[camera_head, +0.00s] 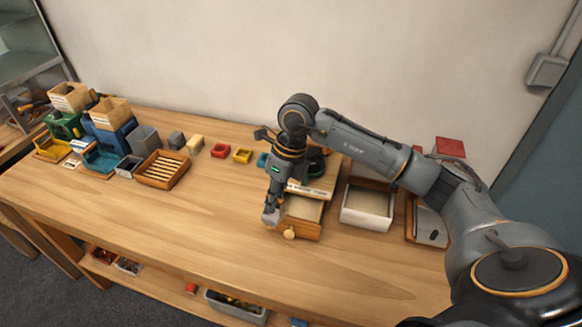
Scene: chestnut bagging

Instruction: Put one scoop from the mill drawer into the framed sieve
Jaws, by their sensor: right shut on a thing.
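The mill (325,188) stands at the back of the table, partly hidden behind my right arm. Its wooden drawer (308,229) is pulled out at the front, with a round knob and pale contents inside. My right gripper (271,216) points down at the drawer's left front corner. It is shut on a small pale thing, which looks like the scoop, mostly hidden by the fingers; I cannot tell whether it holds anything. A pale-framed square box with a beige bottom (367,224), apparently the framed sieve, sits right of the drawer. My left gripper is out of view.
Blue and green machines (110,135) are further left. A wood-edged tray (428,225) lies right of the sieve. The table front (190,230) is clear.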

